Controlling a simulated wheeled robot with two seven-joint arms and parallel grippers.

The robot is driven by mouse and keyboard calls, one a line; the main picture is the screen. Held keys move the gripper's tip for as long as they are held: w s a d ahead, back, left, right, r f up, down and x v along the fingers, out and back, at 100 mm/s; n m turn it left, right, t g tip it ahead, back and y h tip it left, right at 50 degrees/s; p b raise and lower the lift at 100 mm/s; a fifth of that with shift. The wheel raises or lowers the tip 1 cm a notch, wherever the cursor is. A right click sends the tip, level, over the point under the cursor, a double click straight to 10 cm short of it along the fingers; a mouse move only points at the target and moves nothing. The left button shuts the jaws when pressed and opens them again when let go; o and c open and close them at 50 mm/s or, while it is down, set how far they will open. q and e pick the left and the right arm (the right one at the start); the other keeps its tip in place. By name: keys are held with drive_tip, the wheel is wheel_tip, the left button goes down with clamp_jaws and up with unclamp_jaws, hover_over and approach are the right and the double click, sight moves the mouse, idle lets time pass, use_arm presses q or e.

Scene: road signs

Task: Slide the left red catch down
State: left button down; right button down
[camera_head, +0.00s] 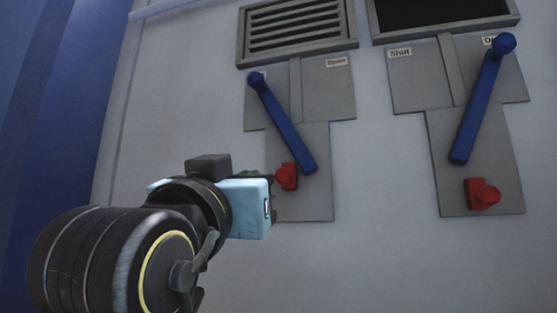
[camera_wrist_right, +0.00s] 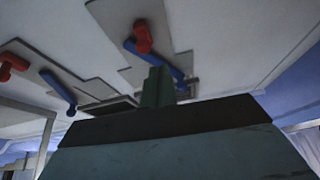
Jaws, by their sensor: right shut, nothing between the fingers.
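The left red catch (camera_head: 288,176) sits low on the left grey panel, just left of the lower end of the left blue lever (camera_head: 282,126). That lever leans up and left, away from the "Open" label. My right gripper (camera_head: 268,178) is shut and empty, with dark fingertips just left of the catch; I cannot tell if they touch it. The right wrist view, turned upside down, shows the shut fingers (camera_wrist_right: 157,86) in front of the left lever (camera_wrist_right: 168,66), with the left catch (camera_wrist_right: 143,38) above them. My left gripper is in neither view.
The right panel has a blue lever (camera_head: 477,108) leaning up and right, and a red catch (camera_head: 482,194) below it. A slatted vent (camera_head: 297,27) is above the left panel and a dark opening (camera_head: 440,10) above the right. The wall between the panels is clear.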

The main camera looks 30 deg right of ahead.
drive_tip(key=s+r, duration=0.1)
drive_tip(key=s+r+m+h, duration=0.1)
drive_tip(key=s+r+g+h, duration=0.1)
drive_tip(key=shift+s+a+r+m, duration=0.2)
drive_tip(key=shift+s+a+m, duration=0.1)
drive_tip(key=shift+m, duration=0.1)
drive_tip(key=shift+d, duration=0.1)
wheel_tip(320, 180, up, 5)
drive_tip(key=p, duration=0.5)
hover_over(286, 174)
drive_tip(key=s+a, duration=0.1)
drive_tip(key=shift+w+a+f+p, duration=0.1)
drive_tip(key=shift+a+f+p, duration=0.05)
drive_tip(key=shift+f, duration=0.9)
drive_tip(key=shift+w+a+f+p, duration=0.1)
drive_tip(key=shift+f+p, duration=0.05)
drive_tip(key=shift+f, duration=0.9)
